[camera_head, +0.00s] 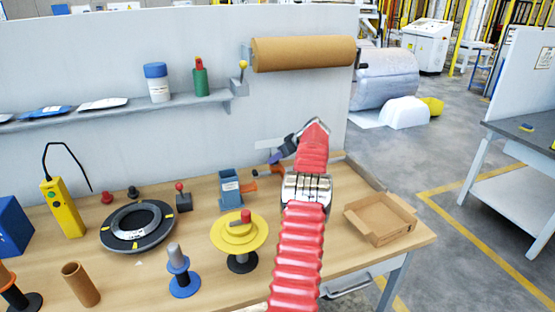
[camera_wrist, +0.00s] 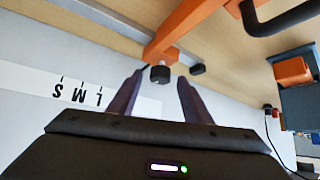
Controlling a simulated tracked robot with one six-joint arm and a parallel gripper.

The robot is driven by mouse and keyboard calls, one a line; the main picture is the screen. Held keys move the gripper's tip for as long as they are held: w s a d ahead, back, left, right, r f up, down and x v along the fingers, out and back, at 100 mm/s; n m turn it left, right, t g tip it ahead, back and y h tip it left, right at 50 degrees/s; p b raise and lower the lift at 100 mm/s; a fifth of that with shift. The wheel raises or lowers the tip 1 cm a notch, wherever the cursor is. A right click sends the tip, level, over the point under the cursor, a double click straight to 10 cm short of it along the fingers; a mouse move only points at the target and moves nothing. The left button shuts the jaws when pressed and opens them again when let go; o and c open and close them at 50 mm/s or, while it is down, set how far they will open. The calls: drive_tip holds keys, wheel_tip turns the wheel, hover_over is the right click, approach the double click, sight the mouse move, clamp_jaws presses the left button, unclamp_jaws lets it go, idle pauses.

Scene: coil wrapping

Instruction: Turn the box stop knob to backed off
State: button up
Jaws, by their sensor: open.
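My gripper (camera_wrist: 160,78) is open, its two dark fingers apart. In the head view my gripper (camera_head: 277,157) is near the back wall, above the rear of the bench. A small dark knob (camera_wrist: 160,73) at the end of an orange bar (camera_wrist: 186,28) shows between the fingertips in the wrist view; I take it to be the box stop knob. I cannot tell whether the fingers touch it. The arm and gripper mostly cover this spot in the head view, where only some orange (camera_head: 274,170) shows. The knob's setting is not readable.
A white strip marked S, M, L (camera_wrist: 75,92) appears upside down in the wrist view. A blue-grey device (camera_head: 229,188) stands left of the gripper. A yellow turntable (camera_head: 225,238) and an open cardboard box (camera_head: 395,232) flank my arm. A brown roll (camera_head: 300,54) hangs above.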

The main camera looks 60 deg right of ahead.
drive_tip(key=v, duration=1.2)
drive_tip(key=shift+s+r, duration=0.2)
drive_tip(key=shift+s, duration=0.1)
drive_tip(key=shift+a, duration=0.15)
